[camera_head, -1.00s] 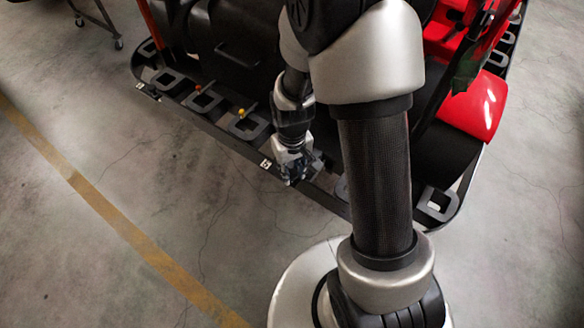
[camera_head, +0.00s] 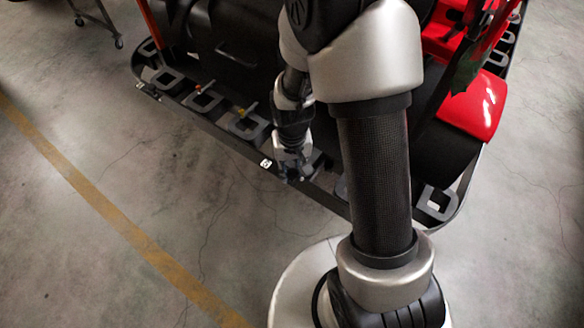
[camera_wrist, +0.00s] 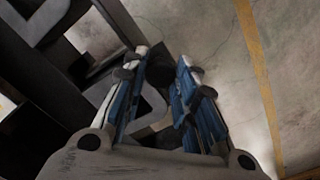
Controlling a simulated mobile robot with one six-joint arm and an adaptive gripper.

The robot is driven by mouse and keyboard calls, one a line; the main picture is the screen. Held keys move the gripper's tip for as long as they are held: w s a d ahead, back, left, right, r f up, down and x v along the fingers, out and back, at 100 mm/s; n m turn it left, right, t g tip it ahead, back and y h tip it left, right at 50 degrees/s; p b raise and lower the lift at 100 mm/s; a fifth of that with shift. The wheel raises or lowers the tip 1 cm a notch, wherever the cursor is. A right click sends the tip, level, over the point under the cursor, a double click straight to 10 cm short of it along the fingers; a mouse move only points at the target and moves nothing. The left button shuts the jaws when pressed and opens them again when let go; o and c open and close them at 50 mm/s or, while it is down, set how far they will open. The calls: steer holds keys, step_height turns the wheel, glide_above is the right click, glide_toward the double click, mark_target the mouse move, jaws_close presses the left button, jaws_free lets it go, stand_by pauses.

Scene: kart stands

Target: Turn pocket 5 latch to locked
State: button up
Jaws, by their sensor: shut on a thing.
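My gripper (camera_head: 292,176) is at the near edge of the kart's black side frame, pointing down. In the wrist view my gripper (camera_wrist: 161,64) has its two blue-and-grey fingers closed on a dark rounded piece (camera_wrist: 160,72), which looks like the latch's handle. Its markings and its locked or unlocked position cannot be read. A grey U-shaped pocket bracket (camera_wrist: 154,108) shows between the fingers, below the dark piece. The fingers hide most of the latch in the head view.
Several grey pocket brackets line the frame, one at the left (camera_head: 205,101) and one at the right (camera_head: 437,204). A yellow knob (camera_head: 245,111) and an orange knob (camera_head: 196,87) stand along it. Bare concrete floor (camera_head: 130,215) lies in front, with a yellow line (camera_head: 105,209).

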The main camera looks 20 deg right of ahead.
steer(key=o, duration=1.1)
step_height(320, 180, up, 12)
steer(key=shift+r, duration=0.1)
stand_by(0.4)
step_height(320, 180, up, 6)
steer(key=t, duration=0.1)
glide_above(292, 173)
steer(key=s, duration=0.2)
steer(key=s+r+t, duration=0.1)
steer(key=s+r, duration=0.2)
steer(key=s, duration=0.1)
steer(key=s+r+n+t, duration=0.1)
steer(key=s+r, duration=0.2)
steer(key=s, duration=0.1)
steer(key=s+r+n+t, duration=0.1)
steer(key=s+r, duration=0.2)
steer(key=s, duration=0.2)
steer(key=shift+s+a+r+t, duration=0.1)
steer(key=shift+r+t, duration=0.2)
